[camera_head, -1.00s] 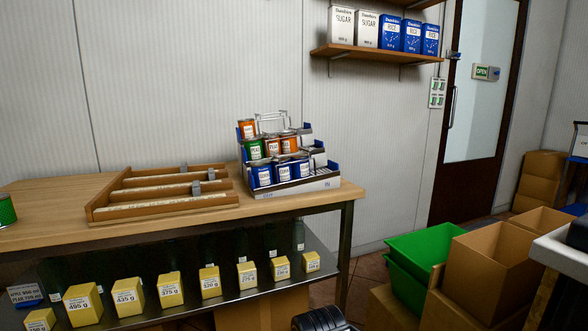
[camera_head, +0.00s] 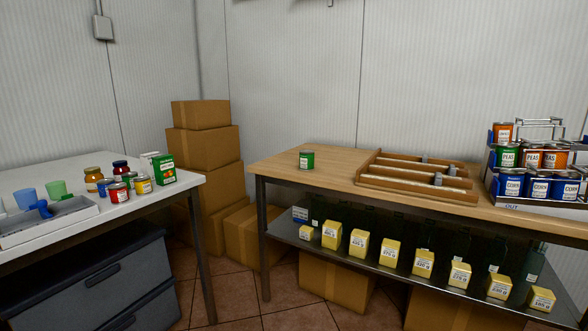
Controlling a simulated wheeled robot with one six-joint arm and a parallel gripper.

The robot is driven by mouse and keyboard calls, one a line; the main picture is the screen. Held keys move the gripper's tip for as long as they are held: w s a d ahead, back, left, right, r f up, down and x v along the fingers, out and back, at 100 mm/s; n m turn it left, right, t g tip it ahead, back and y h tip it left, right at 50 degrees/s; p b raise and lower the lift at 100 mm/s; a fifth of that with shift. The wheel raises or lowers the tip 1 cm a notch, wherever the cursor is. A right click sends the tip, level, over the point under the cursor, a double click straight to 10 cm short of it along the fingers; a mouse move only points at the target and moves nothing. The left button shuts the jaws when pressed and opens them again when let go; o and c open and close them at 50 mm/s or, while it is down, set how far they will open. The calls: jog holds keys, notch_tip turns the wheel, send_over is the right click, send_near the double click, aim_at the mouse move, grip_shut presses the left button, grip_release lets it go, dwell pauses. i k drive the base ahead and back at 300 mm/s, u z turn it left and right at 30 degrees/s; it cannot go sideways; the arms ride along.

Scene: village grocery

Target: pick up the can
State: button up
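A single green can (camera_head: 306,159) with a pale label stands upright on the left part of the wooden table (camera_head: 285,168), apart from other things. More cans stand in a tiered rack (camera_head: 540,210) at the right: green peas cans (camera_head: 506,156), orange cans (camera_head: 554,157) and blue corn cans (camera_head: 538,186). Several small cans and jars also stand on the white table at the left, among them a red-labelled can (camera_head: 118,192). My gripper does not show.
A wooden divided tray (camera_head: 420,197) lies between the lone can and the rack. Yellow boxes (camera_head: 389,252) line the lower shelf. The white table (camera_head: 180,190) holds a green box (camera_head: 164,169) and cups. Cardboard boxes (camera_head: 205,150) are stacked in the corner. Tiled floor shows between the tables.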

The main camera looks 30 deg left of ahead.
aim_at(306, 157)
jog(key=z, duration=0.05)
jog(key=k, duration=0.6)
jog(key=u, duration=1.25)
jog(key=i, duration=1.5)
jog(key=z, duration=0.2)
